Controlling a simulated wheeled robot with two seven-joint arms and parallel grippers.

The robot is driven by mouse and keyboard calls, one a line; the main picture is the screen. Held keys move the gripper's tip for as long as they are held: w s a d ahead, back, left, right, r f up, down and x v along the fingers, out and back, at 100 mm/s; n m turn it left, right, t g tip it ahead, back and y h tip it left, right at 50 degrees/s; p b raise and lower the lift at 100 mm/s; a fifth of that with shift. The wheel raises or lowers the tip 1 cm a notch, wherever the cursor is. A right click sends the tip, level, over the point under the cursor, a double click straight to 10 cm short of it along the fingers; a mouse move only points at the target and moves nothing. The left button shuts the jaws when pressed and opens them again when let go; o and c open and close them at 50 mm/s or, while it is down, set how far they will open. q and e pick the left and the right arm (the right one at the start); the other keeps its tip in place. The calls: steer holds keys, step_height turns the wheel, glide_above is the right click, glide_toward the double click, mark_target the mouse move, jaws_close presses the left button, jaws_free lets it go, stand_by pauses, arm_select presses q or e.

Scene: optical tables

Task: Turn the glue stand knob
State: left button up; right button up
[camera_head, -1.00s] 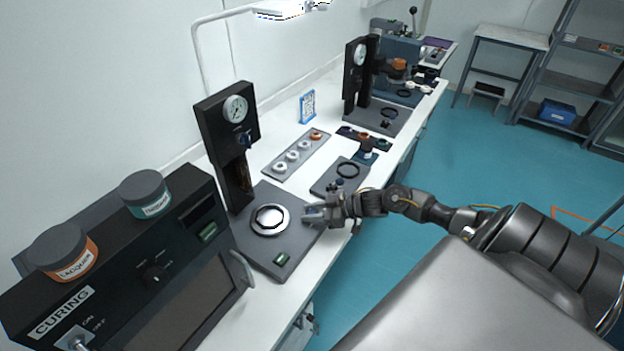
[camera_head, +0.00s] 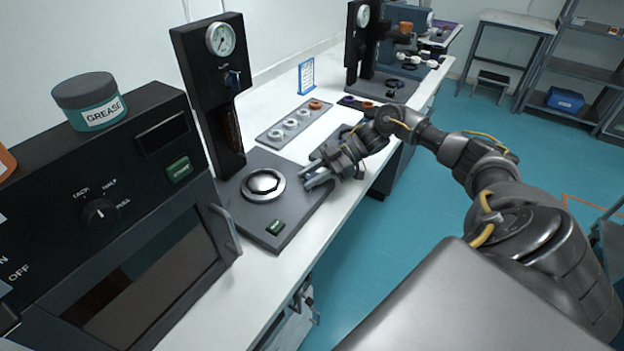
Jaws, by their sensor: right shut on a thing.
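The glue stand (camera_head: 210,95) is a black column with a round white gauge (camera_head: 220,38) at its top. The stand's dark base plate (camera_head: 245,215) carries a silver round disc (camera_head: 263,184) and a green button (camera_head: 275,227). My right gripper (camera_head: 308,178) is over the right edge of the base plate, apart from the knob and right of the disc. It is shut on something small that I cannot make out. My left gripper is not in view.
A black curing oven (camera_head: 110,215) with a grease jar (camera_head: 90,101) on top stands at the near left. A grey tray (camera_head: 273,137) with several rings lies behind the stand's base. A second black gauge stand (camera_head: 355,50) is farther back.

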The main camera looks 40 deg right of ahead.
mark_target(311, 175)
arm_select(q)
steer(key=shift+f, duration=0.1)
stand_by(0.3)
arm_select(e)
steer(key=o, duration=1)
steer(key=shift+c, duration=0.2)
steer(key=shift+r, duration=0.1)
steer(key=shift+r, duration=0.2)
step_height(311, 175, up, 2)
steer(key=shift+w+r+b, duration=0.1)
steer(key=shift+r+b, duration=0.15)
steer(key=shift+b, duration=0.4)
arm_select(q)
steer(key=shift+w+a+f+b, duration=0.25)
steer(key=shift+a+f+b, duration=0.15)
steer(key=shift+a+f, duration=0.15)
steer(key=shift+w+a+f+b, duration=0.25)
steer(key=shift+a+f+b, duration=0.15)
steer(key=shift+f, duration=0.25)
arm_select(e)
steer(key=s+a+r, duration=0.8)
steer(key=s+r, duration=0.2)
steer(key=s, duration=0.1)
steer(key=shift+s+a, duration=0.15)
steer(key=shift+a, duration=0.05)
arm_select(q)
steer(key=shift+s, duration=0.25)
